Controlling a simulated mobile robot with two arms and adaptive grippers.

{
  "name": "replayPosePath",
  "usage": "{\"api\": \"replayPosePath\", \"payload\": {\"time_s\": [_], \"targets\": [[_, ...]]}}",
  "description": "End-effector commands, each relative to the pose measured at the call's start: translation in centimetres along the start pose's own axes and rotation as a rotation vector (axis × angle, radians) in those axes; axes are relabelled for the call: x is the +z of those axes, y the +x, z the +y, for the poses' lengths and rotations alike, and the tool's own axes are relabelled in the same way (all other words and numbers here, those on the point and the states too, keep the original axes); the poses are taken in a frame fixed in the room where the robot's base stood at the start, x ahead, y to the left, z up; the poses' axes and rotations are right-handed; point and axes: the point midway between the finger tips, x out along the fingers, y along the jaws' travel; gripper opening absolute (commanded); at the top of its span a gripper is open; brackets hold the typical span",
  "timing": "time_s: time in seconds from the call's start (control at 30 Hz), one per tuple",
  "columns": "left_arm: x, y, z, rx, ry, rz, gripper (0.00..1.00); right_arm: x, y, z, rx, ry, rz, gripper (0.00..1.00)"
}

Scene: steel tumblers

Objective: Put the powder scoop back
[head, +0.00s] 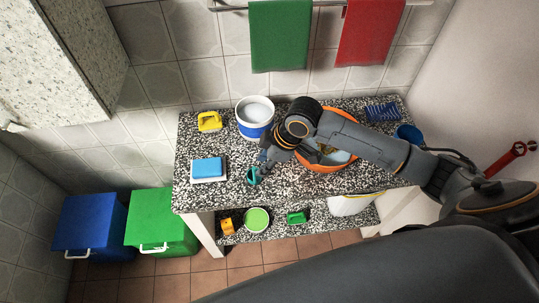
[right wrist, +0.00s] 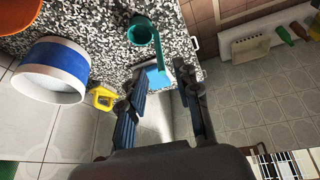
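The teal powder scoop (head: 253,177) lies on the speckled counter (head: 225,145), near its front edge. In the right wrist view, the scoop (right wrist: 142,32) shows its round cup, with the handle pointing toward my fingertips. My right gripper (head: 264,161) is just behind the scoop in the head view. Its two fingers (right wrist: 158,72) are spread with nothing held between them; whether one touches the handle cannot be told. A white tub with a blue band (head: 255,129) and pale contents stands behind the gripper; the tub (right wrist: 52,72) is left in the wrist view. My left gripper is out of view.
An orange basin (head: 312,163) stands right of the gripper, partly under my arm. A blue sponge (head: 207,167) lies left of the scoop, and a yellow object (head: 209,121) behind it. A blue brush (head: 382,111) and blue cup (head: 408,133) are at the right.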

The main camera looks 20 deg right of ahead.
Motion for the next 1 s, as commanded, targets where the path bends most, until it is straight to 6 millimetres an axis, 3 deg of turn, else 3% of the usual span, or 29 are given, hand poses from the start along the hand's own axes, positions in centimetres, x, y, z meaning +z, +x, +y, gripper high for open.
{"api": "replayPosePath", "payload": {"time_s": [0.1, 0.33, 1.0], "targets": [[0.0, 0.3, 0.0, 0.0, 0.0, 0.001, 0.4, 0.0, -2.3, 0.1, 0.003, -0.003, 0.001, 0.32], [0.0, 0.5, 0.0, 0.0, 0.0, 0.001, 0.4, 0.0, -4.8, 0.0, 0.001, 0.0, -0.001, 0.32], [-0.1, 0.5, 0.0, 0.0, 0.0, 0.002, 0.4, -0.2, -4.6, -0.6, -0.003, 0.004, 0.005, 0.32]]}}
